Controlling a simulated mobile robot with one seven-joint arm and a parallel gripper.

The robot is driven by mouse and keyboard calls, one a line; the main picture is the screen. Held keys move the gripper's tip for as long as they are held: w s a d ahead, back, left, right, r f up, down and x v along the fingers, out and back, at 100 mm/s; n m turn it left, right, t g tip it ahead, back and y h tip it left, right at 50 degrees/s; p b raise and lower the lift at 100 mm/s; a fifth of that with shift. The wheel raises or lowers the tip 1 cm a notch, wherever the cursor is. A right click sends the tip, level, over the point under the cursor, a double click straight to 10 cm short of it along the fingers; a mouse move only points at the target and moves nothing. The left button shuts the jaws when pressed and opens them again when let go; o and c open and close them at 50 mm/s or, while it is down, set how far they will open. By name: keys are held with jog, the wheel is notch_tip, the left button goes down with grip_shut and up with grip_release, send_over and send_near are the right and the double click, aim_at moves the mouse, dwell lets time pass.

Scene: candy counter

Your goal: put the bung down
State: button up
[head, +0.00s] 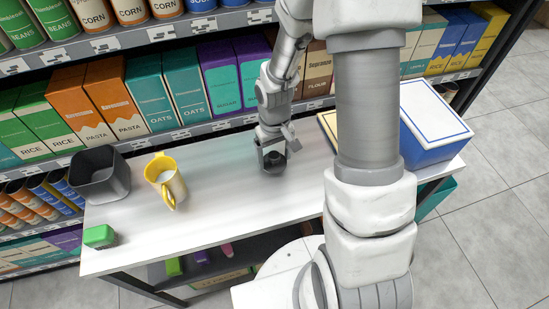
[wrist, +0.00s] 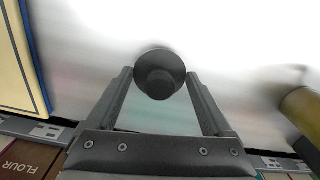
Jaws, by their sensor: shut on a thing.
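The bung (wrist: 160,75) is a dark, round, stepped plug. In the wrist view it sits between the two fingertips of my gripper (wrist: 161,84), which is shut on it. In the head view my gripper (head: 272,150) points down over the middle of the white counter (head: 225,185), and the bung (head: 273,161) shows as a dark shape at its fingers. The bung is low, close to the counter top; I cannot tell whether it touches.
A yellow jug (head: 167,180) stands left of my gripper, with a dark grey bin (head: 100,175) beyond it. A green block (head: 99,236) lies at the front left corner. A blue-and-white box (head: 432,125) stands at the right. Counter around my gripper is clear.

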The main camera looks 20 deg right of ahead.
jog(key=shift+f, duration=0.3)
jog(key=shift+f, duration=0.1)
jog(key=shift+f, duration=0.15)
jog(key=o, duration=1.1)
